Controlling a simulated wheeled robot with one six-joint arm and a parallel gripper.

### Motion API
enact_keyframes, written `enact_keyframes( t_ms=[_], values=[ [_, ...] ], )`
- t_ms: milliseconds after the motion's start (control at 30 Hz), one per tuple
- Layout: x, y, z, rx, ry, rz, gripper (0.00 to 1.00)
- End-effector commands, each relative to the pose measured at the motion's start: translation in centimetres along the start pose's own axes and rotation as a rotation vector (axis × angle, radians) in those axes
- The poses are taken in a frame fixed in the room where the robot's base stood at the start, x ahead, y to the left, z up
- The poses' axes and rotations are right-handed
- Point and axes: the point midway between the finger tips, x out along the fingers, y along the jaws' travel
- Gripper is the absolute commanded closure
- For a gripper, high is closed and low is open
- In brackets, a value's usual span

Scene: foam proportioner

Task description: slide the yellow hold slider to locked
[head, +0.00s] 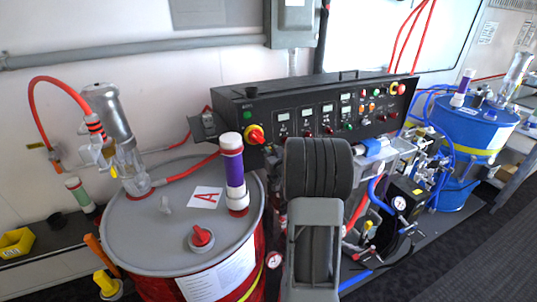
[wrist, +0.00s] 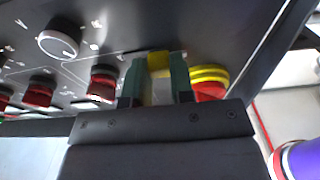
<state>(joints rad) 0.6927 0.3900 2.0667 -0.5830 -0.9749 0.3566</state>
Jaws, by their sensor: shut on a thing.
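In the wrist view, my gripper (wrist: 155,68) reaches up to the dark control panel. Its two dark green fingers stand on either side of a small yellow piece, the yellow hold slider (wrist: 159,60), and are shut on it. A paler patch shows just below the yellow, between the fingers. The slider's track and any locked marking are hidden or too small to read. In the head view, my dark arm covers the gripper and the slider, in front of the panel's lower left part.
A red and yellow knob (wrist: 208,82) sits close to the right finger; it also shows in the head view (head: 255,134). A grey-topped drum (head: 150,235) with a purple-banded cylinder (head: 234,172) stands left of my arm.

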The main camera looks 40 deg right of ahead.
Motion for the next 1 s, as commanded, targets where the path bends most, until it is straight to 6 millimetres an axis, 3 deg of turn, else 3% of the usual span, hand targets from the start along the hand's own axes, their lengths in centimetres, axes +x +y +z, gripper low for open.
enact_keyframes(
  t_ms=[33,67,167,633,767,1000],
  values=[
    [0.0,-0.2,0.1,-0.002,-0.003,-0.006,1.0],
    [0.0,-0.3,0.1,-0.002,-0.003,-0.007,0.76],
    [0.0,-0.3,0.1,-0.002,-0.003,-0.007,0.66],
    [-0.6,-0.1,0.1,-0.002,-0.002,-0.002,0.66],
    [-2.5,0.0,0.2,-0.002,-0.002,-0.001,0.66],
    [-7.5,0.0,0.2,-0.003,-0.001,0.0,0.66]
  ],
)
